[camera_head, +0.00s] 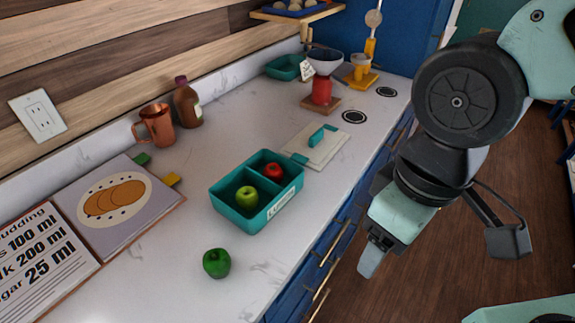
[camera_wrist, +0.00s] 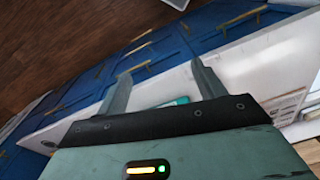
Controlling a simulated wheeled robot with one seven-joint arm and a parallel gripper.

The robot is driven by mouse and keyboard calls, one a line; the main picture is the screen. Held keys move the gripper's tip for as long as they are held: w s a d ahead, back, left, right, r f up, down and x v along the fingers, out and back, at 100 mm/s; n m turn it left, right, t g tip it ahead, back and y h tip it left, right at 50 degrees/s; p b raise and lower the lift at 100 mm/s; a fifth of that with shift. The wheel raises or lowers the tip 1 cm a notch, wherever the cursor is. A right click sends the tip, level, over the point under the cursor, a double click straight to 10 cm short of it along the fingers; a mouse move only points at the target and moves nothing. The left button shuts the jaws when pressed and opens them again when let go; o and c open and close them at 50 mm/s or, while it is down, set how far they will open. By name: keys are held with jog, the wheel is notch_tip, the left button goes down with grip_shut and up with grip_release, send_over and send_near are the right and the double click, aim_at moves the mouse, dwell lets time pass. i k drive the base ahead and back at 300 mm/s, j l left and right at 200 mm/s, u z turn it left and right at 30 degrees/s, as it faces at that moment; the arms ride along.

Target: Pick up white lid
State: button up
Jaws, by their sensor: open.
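The white lid (camera_head: 331,152) is a flat pale rectangle with a teal handle (camera_head: 322,136). It lies on the counter just beyond the teal two-compartment box (camera_head: 233,213). My gripper (camera_head: 371,260) hangs over the floor side of the counter's front edge, to the right of the box and nearer than the lid, apart from both. In the wrist view my gripper (camera_wrist: 161,78) has its two fingers spread with nothing held. A small teal patch (camera_wrist: 178,101) shows low between the fingers; I cannot tell which thing it is.
The box holds a green apple (camera_head: 246,196) and a red apple (camera_head: 272,171). A green pepper (camera_head: 216,263) lies in front.

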aim_at(314, 146)
jog(key=u, duration=1.45)
jog(key=i+l+u, duration=0.1)
jog(key=l, duration=1)
jog(key=i+l+u, duration=0.1)
jog(key=l, duration=1)
